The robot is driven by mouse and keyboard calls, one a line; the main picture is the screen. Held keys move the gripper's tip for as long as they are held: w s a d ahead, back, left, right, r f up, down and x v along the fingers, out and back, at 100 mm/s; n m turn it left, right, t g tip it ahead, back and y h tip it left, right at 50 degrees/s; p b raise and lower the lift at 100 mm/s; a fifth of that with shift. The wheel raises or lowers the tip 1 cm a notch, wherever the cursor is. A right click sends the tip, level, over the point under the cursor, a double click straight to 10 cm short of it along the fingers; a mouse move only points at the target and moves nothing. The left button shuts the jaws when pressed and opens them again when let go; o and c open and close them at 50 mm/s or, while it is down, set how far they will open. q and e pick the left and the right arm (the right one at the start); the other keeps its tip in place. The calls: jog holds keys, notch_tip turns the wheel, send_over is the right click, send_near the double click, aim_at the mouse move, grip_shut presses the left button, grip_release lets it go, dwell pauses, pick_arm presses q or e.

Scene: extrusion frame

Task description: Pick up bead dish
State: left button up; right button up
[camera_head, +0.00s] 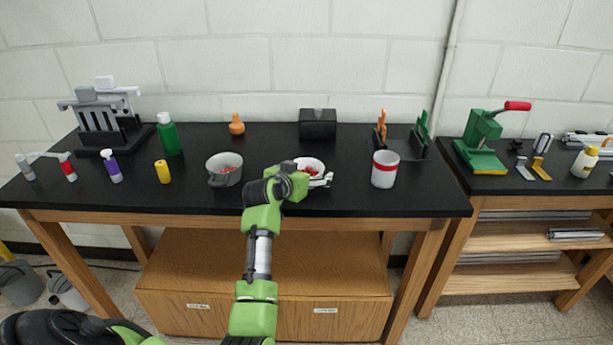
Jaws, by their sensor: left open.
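A small white dish (309,161) with red beads in it sits on the black tabletop, just behind my left gripper. My left gripper (325,179) is open and reaches over the near side of this dish, hiding part of it. I cannot tell whether the fingers touch the dish. A grey bowl (223,175) with red bits in it stands to the left of the gripper, apart from it. My right gripper is not in view.
A white cup with a red band (384,175) stands right of the dish. A black box (317,124) is behind it. A yellow cylinder (163,172) and green bottle (168,136) stand at left. The tabletop (400,202) front right is clear.

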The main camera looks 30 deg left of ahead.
pick_arm(q)
jog(key=c, duration=1.2)
jog(key=shift+c, duration=0.2)
jog(key=shift+r, duration=0.15)
